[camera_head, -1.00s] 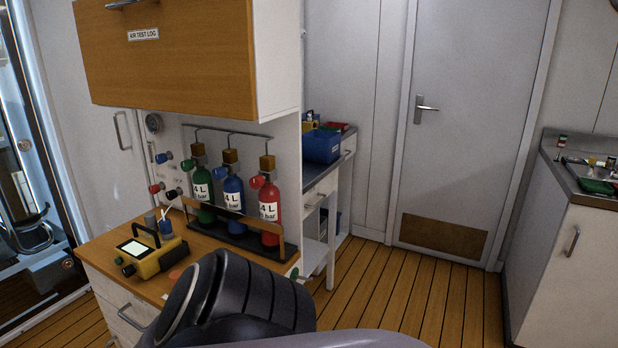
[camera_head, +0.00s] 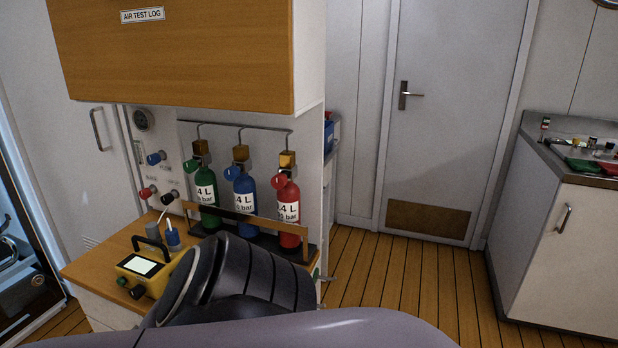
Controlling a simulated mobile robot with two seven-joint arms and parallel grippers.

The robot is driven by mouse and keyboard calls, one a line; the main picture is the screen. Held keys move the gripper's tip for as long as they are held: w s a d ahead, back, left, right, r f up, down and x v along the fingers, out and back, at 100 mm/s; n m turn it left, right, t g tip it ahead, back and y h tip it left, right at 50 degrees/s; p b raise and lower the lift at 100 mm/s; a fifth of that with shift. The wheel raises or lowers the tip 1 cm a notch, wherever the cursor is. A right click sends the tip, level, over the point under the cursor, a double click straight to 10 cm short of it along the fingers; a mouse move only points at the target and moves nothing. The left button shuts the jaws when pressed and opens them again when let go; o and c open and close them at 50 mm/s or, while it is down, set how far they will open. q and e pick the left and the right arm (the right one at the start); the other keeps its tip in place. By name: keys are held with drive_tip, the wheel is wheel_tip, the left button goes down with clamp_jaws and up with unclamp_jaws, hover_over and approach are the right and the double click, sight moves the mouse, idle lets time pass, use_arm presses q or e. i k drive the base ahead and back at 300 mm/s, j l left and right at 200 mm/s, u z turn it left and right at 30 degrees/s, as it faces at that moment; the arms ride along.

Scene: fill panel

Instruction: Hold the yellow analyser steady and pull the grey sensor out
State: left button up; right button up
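The yellow analyser (camera_head: 151,285) sits on the wooden counter at the lower left, with a dark carry handle, a lit white screen and a green and a black knob on its front. A small grey cylinder (camera_head: 153,232), which looks like the grey sensor, stands upright just behind it. I cannot tell whether it is seated in the analyser or in something behind it. My dark ribbed arm link covers the right end of the analyser. Neither gripper is in view.
The wooden counter (camera_head: 85,262) also bears a rack with green (camera_head: 207,200), blue (camera_head: 244,200) and red (camera_head: 288,210) gas bottles behind the analyser. A wooden cabinet (camera_head: 180,55) overhangs it. The floor (camera_head: 400,270) to the right is clear, up to a white side unit (camera_head: 560,240).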

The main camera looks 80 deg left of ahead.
sight(152, 229)
drive_tip(key=k+j, duration=0.65)
drive_tip(key=k, duration=0.15)
drive_tip(key=k+j, duration=0.7)
drive_tip(key=k, duration=0.15)
drive_tip(key=k+j, duration=0.65)
drive_tip(key=k, duration=0.15)
